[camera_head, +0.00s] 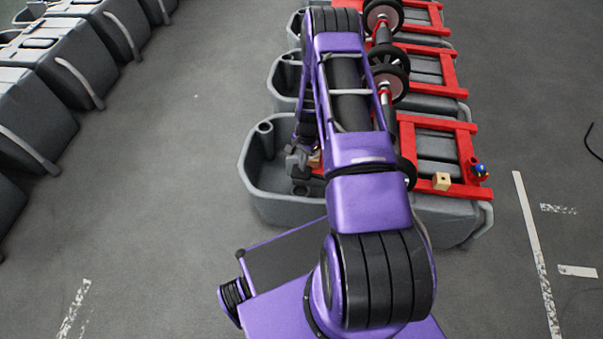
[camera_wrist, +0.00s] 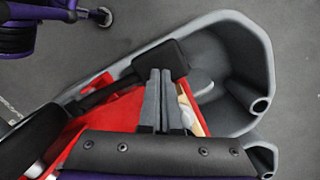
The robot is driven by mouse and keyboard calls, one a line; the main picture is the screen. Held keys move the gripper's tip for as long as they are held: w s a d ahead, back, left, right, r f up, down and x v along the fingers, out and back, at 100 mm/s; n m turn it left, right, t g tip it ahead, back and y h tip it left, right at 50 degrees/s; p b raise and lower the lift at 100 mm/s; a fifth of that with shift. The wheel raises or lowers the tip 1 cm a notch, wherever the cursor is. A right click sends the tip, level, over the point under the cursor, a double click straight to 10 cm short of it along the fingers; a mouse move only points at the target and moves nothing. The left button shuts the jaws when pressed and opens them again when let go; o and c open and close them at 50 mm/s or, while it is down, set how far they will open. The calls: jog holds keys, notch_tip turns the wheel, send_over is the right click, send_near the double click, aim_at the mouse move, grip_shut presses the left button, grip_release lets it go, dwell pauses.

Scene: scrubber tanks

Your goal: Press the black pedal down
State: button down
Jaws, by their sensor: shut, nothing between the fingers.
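The black pedal (camera_wrist: 176,58) shows in the wrist view as a flat dark pad on a black bar running down to the left, beside a red frame part and over the grey tank (camera_wrist: 225,22). My gripper (camera_wrist: 160,72) is shut and empty, its two grey fingers side by side. The fingertips overlap the pad's near edge in the picture; I cannot tell whether they touch it. In the head view my gripper (camera_head: 297,158) is low over the open basin of the nearest grey tank (camera_head: 245,165). The pedal cannot be made out clearly there, with my arm covering much of that area.
Red frames (camera_head: 437,122) with wheels (camera_head: 390,72) lie on the row of grey tanks. A small wooden block (camera_head: 441,181) and a blue item (camera_head: 480,170) sit at the right. More grey tanks (camera_head: 30,120) stand at the left. The floor between the rows is clear.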

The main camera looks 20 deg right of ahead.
jog(key=shift+f, duration=0.2)
notch_tip(320, 180, down, 4)
jog(key=b, duration=0.4)
jog(key=shift+f, duration=0.2)
jog(key=shift+r, duration=0.25)
jog(key=shift+w+d+b, duration=0.25)
jog(key=shift+d+b, duration=0.1)
jog(key=shift+d, duration=0.05)
jog(key=shift+w+d+r+b, duration=0.2)
jog(key=shift+d+r+b, duration=0.1)
jog(key=shift+d, duration=0.2)
jog(key=shift+w+d+r+b, duration=0.15)
jog(key=shift+d+r+b, duration=0.1)
jog(key=shift+d, duration=0.2)
notch_tip(320, 180, up, 17)
jog(key=d+p, duration=0.1)
jog(key=p, duration=0.1)
jog(key=shift+w+d+r, duration=0.15)
jog(key=shift+w+d, duration=0.15)
jog(key=shift+w, duration=0.05)
